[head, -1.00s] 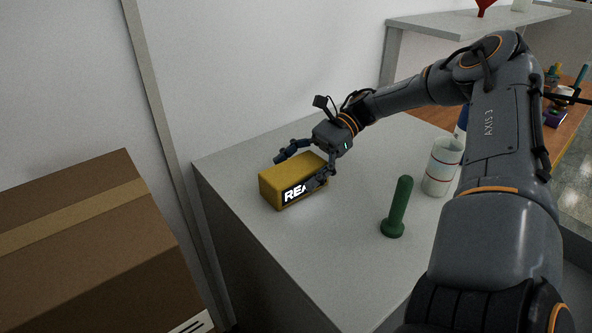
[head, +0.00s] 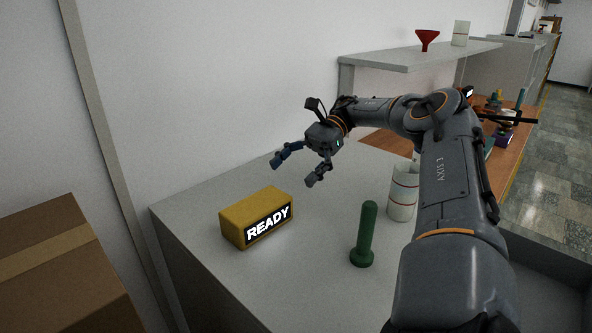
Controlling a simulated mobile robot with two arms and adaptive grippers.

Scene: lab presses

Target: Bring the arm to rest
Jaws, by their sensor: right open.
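My right arm reaches in from the right over the grey table. My right gripper (head: 298,168) is open and empty, its two fingers spread. It hangs above the table, apart from and behind the yellow box (head: 256,205), which has a lit READY sign on its front. My left gripper is not in view.
A green pestle-like tool (head: 365,232) stands upright on the grey table (head: 313,245). A white cup with red lines (head: 403,192) stands close to my arm. A shelf (head: 420,54) holds a red funnel (head: 427,40). A cardboard box (head: 62,270) is at lower left.

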